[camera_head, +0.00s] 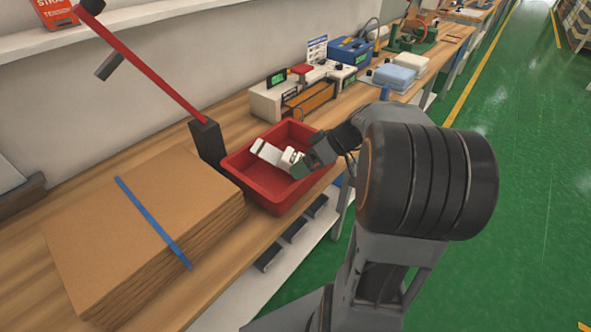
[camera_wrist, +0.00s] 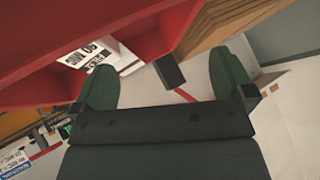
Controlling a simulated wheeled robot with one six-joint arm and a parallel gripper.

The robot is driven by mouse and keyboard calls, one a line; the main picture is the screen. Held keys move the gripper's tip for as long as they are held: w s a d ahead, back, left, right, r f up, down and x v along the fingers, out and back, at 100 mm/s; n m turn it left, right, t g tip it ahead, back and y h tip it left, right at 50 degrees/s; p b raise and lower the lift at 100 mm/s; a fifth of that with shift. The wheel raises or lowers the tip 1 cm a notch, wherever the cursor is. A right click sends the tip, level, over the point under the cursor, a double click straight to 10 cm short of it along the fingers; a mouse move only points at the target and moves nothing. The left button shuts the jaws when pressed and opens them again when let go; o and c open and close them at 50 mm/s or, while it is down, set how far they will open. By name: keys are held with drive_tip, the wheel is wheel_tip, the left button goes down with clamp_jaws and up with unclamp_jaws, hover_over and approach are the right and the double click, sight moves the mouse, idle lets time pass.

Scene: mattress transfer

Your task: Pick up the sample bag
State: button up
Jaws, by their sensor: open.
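I cannot tell for sure which thing is the sample bag. A pale, angular object (camera_head: 266,152) shows over the inside of the red bin (camera_head: 236,171), right at my gripper (camera_head: 297,163). Whether they touch is unclear. In the wrist view my gripper (camera_wrist: 162,82) has its two green fingers spread wide, with no bag visible between them. The red bin's side (camera_wrist: 40,55) fills the upper left of that view, close to the fingers. Part of the bin's inside is hidden by the pale object and my arm.
A stack of cardboard (camera_head: 140,225) with a blue strap lies left of the bin. A dark post (camera_head: 207,145) with a red bar stands behind it. Electronic units (camera_head: 300,90) and folded blue and white pieces (camera_head: 395,76) sit farther along. Green floor (camera_head: 540,150) is open at right.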

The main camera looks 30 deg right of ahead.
drive_tip(key=w+d+f+n+t+y+b, duration=0.1)
drive_tip(key=w+d+n+t+y+b, duration=0.2)
drive_tip(key=d, duration=0.7)
drive_tip(key=t+h+p, duration=0.1)
drive_tip(key=t+p, duration=0.1)
approach(288, 153)
drive_tip(key=shift+w+a+f, duration=0.15)
drive_tip(key=shift+w+a, duration=0.3)
drive_tip(key=shift+a, duration=0.3)
drive_tip(key=shift+p+x, duration=0.8)
drive_tip(key=shift+x, duration=2.55)
drive_tip(key=shift+d+f, duration=0.1)
drive_tip(key=shift+f, duration=0.05)
drive_tip(key=c, duration=1.1)
